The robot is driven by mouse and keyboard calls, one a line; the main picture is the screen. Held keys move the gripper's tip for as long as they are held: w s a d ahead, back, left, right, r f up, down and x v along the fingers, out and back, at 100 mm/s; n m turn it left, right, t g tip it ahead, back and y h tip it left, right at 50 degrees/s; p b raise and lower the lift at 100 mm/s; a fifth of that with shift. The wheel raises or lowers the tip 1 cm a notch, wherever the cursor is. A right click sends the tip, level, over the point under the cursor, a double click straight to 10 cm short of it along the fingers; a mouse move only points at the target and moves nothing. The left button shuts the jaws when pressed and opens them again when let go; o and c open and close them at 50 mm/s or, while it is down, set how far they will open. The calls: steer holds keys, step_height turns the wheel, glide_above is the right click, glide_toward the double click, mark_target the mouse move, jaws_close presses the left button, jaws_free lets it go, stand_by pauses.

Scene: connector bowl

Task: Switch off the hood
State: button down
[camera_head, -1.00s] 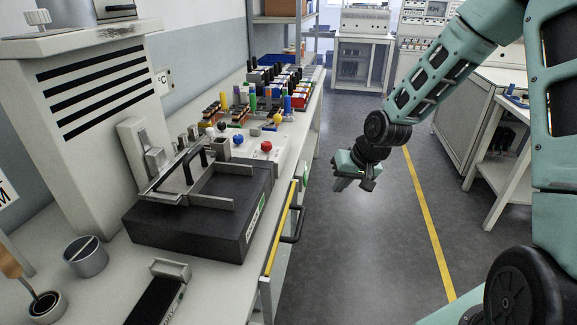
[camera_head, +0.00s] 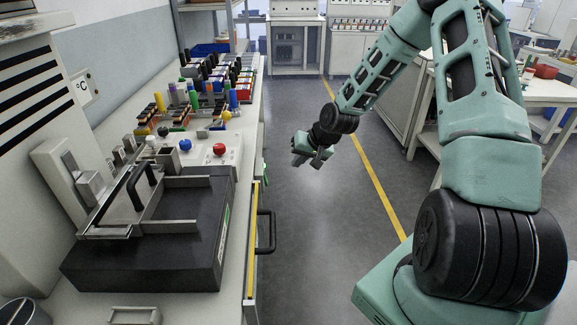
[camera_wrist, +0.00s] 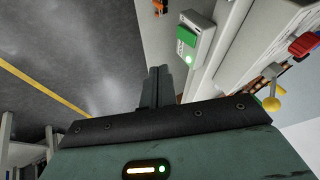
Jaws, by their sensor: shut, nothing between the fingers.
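A pale grey cabinet with black vent slots (camera_head: 32,130), which may be the hood, stands at the far left of the head view. Its top is cut off. My gripper (camera_head: 315,159) hangs over the open floor, to the right of the bench front. It is shut and empty; its dark fingers (camera_wrist: 158,88) lie together in the wrist view. There a small pale box with a green part and a lit green light (camera_wrist: 194,40) sits on the bench front, just right of the fingertips and apart from them. I cannot tell whether it is the hood's switch.
The long bench (camera_head: 246,120) runs along the left with a dark box (camera_head: 190,245) and ball-topped levers (camera_head: 219,150). A yellow bar (camera_head: 252,235) and black handle (camera_head: 267,230) stick out from its front. Grey floor (camera_head: 300,250) is free beside a yellow line.

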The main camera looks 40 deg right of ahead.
mark_target(265, 178)
steer(key=w+a+f+p, duration=0.1)
steer(key=w+a+f, duration=0.3)
steer(key=w+f, duration=0.2)
steer(key=shift+w+a+f, duration=0.3)
steer(key=shift+w+f, duration=0.05)
steer(key=shift+f, duration=0.6)
steer(key=shift+w+a+f+y, duration=0.1)
steer(key=shift+a+f+y, duration=0.1)
steer(key=shift+y, duration=0.1)
